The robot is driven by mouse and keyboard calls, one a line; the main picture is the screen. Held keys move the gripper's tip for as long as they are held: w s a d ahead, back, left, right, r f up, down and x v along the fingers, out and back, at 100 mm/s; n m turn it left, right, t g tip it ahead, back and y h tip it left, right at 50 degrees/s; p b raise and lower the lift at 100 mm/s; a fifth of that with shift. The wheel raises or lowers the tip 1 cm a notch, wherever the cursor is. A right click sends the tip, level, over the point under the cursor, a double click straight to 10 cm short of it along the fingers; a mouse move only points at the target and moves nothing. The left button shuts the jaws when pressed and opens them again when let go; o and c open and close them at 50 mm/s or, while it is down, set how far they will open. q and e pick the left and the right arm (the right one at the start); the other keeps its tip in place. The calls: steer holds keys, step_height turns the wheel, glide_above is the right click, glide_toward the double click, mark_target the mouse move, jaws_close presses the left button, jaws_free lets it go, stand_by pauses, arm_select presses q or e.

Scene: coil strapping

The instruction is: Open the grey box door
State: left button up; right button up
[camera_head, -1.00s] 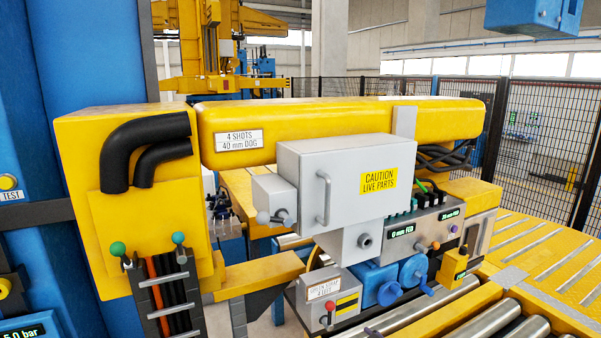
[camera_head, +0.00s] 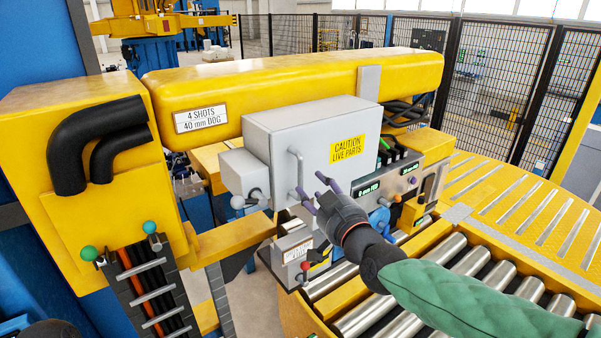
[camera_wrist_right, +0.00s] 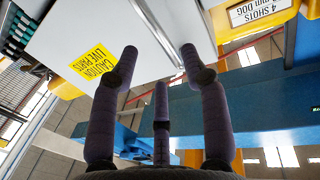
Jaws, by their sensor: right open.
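The grey box (camera_head: 312,120) has a closed door with a yellow "CAUTION LIVE PARTS" label (camera_head: 347,150) and a vertical grey bar handle (camera_head: 296,172) near its left edge. My right gripper (camera_head: 316,193) is open and empty, just right of the handle's lower end, fingers pointing at the door. In the right wrist view the gripper's fingers (camera_wrist_right: 160,62) are spread before the pale door face (camera_wrist_right: 95,35), with a grey bar that looks like the handle (camera_wrist_right: 158,28) running between the two upper fingertips. Contact cannot be told. My left gripper is not in view.
A small grey box with a ball-ended lever (camera_head: 240,200) sits left of the door. A yellow beam (camera_head: 290,90) runs above. Below are a small lever box (camera_head: 291,252) and conveyor rollers (camera_head: 375,315). A black mesh fence (camera_head: 500,85) stands behind.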

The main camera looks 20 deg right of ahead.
mark_target(302, 175)
steer(key=w, duration=0.2)
steer(key=w+p, duration=0.1)
steer(key=w, duration=0.1)
steer(key=w+a, duration=0.1)
steer(key=w, duration=0.2)
steer(key=shift+w+p, duration=0.1)
steer(key=shift+p, duration=0.25)
jaws_close()
